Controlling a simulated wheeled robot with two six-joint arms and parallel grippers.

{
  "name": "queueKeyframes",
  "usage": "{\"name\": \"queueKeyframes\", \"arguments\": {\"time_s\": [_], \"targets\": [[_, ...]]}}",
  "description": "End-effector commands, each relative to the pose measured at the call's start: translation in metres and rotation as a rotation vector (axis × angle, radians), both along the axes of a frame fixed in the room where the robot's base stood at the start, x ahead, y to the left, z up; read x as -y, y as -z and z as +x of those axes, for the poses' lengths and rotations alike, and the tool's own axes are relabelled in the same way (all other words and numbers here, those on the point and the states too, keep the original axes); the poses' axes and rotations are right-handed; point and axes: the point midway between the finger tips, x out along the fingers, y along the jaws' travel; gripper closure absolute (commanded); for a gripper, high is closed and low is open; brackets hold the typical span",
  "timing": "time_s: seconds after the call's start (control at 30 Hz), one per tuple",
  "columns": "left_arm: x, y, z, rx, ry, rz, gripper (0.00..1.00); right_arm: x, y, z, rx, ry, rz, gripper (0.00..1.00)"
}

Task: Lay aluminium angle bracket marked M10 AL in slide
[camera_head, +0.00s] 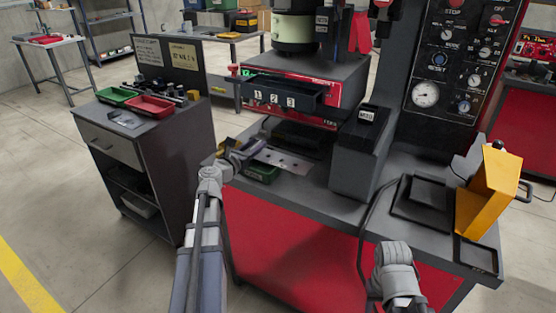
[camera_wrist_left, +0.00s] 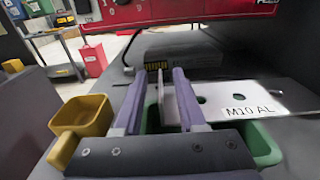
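The aluminium angle bracket is a pale metal plate with round holes and an "M10 AL" label; in the left wrist view (camera_wrist_left: 285,95) it lies over a green tray (camera_wrist_left: 262,145). In the head view the bracket (camera_head: 290,163) is on the bench under the red-edged machine. My left gripper (camera_head: 250,149) is at the bracket's left end. In the left wrist view its fingers (camera_wrist_left: 162,92) stand apart, with an upright pale flange between them and a gap on the left side. A slide is not clearly identifiable. My right arm shows, but its gripper does not.
A dark drawer (camera_head: 283,96) numbered 1, 2, 3 sits above the bracket. A dark box (camera_head: 358,160) stands to its right. A yellow bin (camera_wrist_left: 84,113) is left of my left gripper. A yellow box (camera_head: 486,190) stands at the bench's right.

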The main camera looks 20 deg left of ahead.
Motion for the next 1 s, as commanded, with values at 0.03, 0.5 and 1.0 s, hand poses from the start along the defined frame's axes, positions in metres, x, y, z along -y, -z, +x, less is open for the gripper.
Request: {"name": "queueKeyframes", "arguments": {"time_s": [0.03, 0.5, 1.0], "targets": [[-0.0003, 0.0004, 0.0044, 0.0, 0.0, 0.0, 0.6, 0.0, 0.0004, 0.0, 0.0, 0.0, 0.0, 0.5], [0.0004, 0.0002, 0.0034, 0.0, 0.0, 0.0, 0.9, 0.0, 0.0002, 0.0, 0.0, 0.0, 0.0, 0.5], [0.0004, 0.0002, 0.0034, 0.0, 0.0, 0.0, 1.0, 0.0, 0.0002, 0.0, 0.0, 0.0, 0.0, 0.5]]}}
